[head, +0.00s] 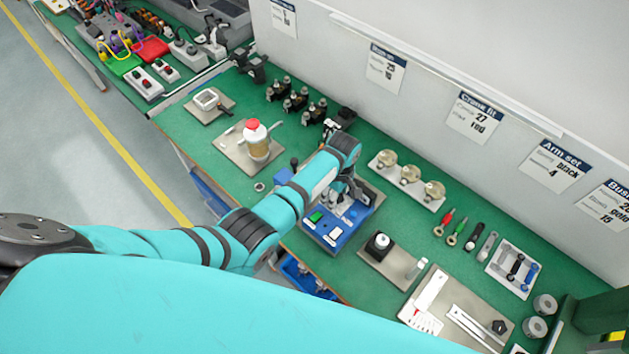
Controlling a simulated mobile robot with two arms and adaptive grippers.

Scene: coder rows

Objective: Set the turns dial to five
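A blue control box (340,232) stands on the green bench, with a green button (316,217), a white button (336,233) and a small blue knob (352,214) on its top. I cannot make out a dial marked for turns or its setting. My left arm reaches in from the left over this box. My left gripper (345,192) points down at the back part of the box, mostly hidden by my own wrist; whether its fingers touch anything is not clear. My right gripper is not in view.
A plate with a red-capped jar (257,140) stands left of the box. A plate with a black, white-topped fixture (379,244) stands to the right. Three round brass parts (410,175) sit behind. Tools (473,237) lie farther right. A wall with paper signs (474,117) bounds the back.

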